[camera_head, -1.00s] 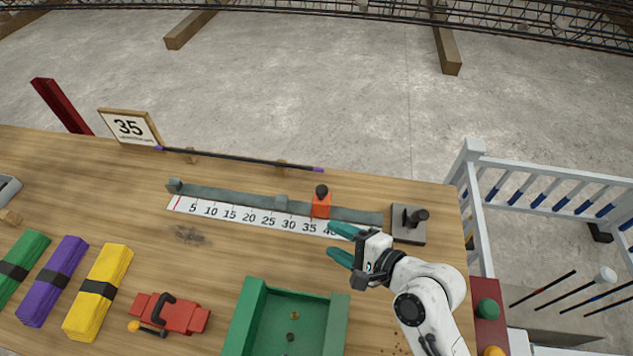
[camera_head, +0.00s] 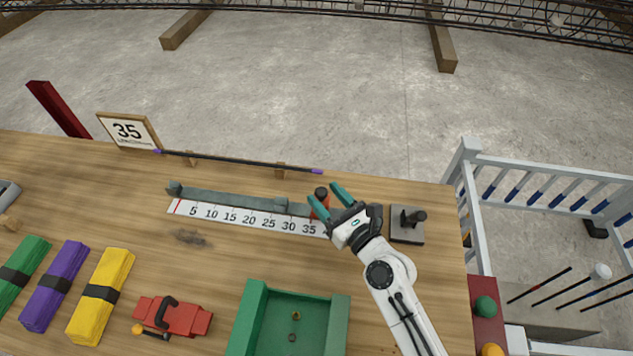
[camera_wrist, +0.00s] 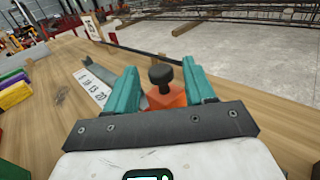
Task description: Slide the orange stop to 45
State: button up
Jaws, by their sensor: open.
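The orange stop (camera_head: 318,208) with its black knob sits on the grey rail (camera_head: 240,201), above the white scale (camera_head: 250,218), a little past the 35 mark. The scale's 40 end is hidden behind my gripper. My gripper (camera_head: 327,196) is open, with one teal finger on each side of the stop.
A dark bar (camera_head: 240,162) lies behind the rail. A grey block with a black knob (camera_head: 407,226) sits right of the rail. A green tray (camera_head: 250,318) is in front.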

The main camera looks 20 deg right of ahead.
jog(key=shift+w+a, duration=0.25)
jog(key=shift+w, duration=0.85)
jog(key=shift+w+a, duration=0.2)
jog(key=shift+w, duration=0.85)
grip_shut()
